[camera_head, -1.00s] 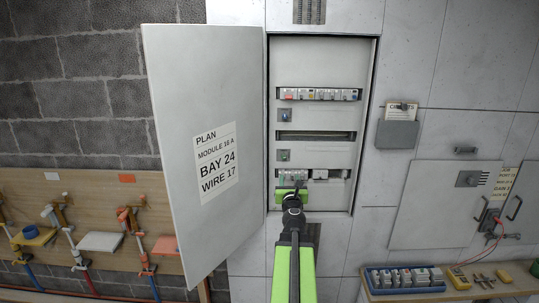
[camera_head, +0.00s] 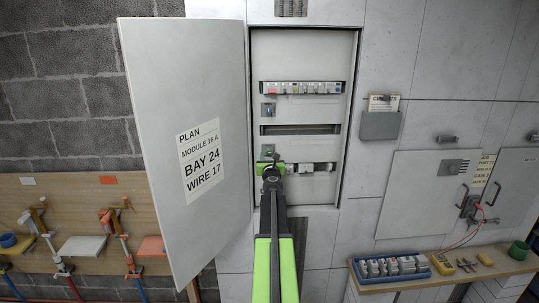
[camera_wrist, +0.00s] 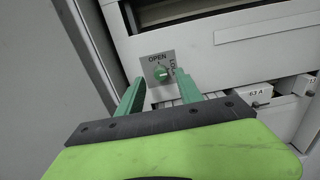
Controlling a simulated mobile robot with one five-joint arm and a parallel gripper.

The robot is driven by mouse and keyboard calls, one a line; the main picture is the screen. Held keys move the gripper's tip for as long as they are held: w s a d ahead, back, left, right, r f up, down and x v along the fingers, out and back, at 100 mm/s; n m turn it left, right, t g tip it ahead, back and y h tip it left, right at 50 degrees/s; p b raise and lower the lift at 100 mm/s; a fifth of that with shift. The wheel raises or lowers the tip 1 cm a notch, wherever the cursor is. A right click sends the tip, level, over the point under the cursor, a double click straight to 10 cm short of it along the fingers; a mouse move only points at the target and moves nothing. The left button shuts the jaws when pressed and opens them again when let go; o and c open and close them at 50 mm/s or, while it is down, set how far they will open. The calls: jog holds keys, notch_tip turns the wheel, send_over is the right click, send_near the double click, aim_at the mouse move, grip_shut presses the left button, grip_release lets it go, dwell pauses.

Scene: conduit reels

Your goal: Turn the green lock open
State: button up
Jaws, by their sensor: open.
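The green lock (camera_wrist: 161,72) is a round green knob on a small grey plate in the wrist view. "OPEN" is printed above it and another word runs down its right side. A pale mark shows on the knob, but I cannot tell exactly where it points. My gripper (camera_wrist: 160,88) is open, its two green fingers to either side of and just below the knob, apart from it. In the head view my gripper (camera_head: 270,158) is at the lower part of the open cabinet (camera_head: 325,190) and mostly hides the lock there.
The open cabinet door (camera_head: 160,90) stands to the left with a plan label (camera_head: 200,160). A bench (camera_head: 440,275) stands at right.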

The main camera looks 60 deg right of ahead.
aim_at(269, 152)
jog(key=shift+x, duration=1.55)
grip_shut()
jog(key=shift+d, duration=0.1)
